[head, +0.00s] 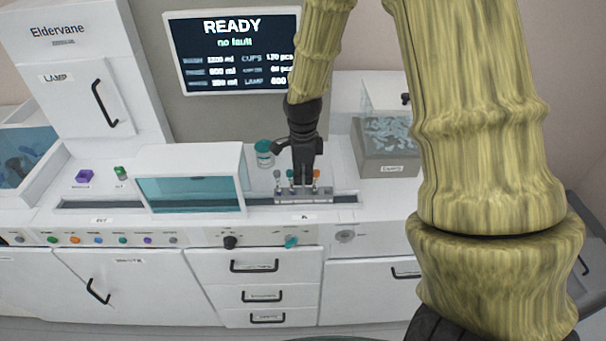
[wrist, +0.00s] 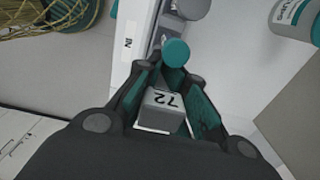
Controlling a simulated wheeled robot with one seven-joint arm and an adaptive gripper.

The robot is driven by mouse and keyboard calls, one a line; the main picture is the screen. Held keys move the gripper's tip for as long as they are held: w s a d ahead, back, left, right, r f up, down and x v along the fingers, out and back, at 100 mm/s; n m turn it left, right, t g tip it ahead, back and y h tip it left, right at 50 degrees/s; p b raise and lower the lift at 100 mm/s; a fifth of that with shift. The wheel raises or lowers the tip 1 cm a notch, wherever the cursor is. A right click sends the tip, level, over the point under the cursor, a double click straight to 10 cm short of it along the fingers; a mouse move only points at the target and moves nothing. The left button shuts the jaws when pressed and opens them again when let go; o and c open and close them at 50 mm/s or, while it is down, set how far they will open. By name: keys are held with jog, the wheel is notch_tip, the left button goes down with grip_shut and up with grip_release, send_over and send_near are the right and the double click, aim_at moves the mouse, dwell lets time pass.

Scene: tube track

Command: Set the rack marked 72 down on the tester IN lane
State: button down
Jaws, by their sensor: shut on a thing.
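My gripper (head: 303,182) is shut on the grey rack (head: 318,196) at the right of the tester. In the wrist view the rack's block marked 72 (wrist: 161,115) sits between the gripper's fingers (wrist: 170,80). A teal-capped tube (wrist: 175,54) shows just beyond it. In the head view, several capped tubes stand upright in the rack, partly hidden by the fingers. The rack is at the right end of the IN lane (head: 348,198), in line with it. I cannot tell whether its base touches the lane. The IN label (wrist: 128,41) is beside the lane.
The tester's clear-fronted cover (head: 190,194) stands left of the rack. A grey bin of cups (head: 386,150) stands to the right. The screen (head: 232,50) reads READY, no fault. Knobs and drawers line the front.

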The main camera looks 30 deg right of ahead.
jog(key=c, duration=1.4)
grip_release()
notch_tip(320, 180, up, 12)
jog(key=shift+f, duration=0.1)
dwell(0.7)
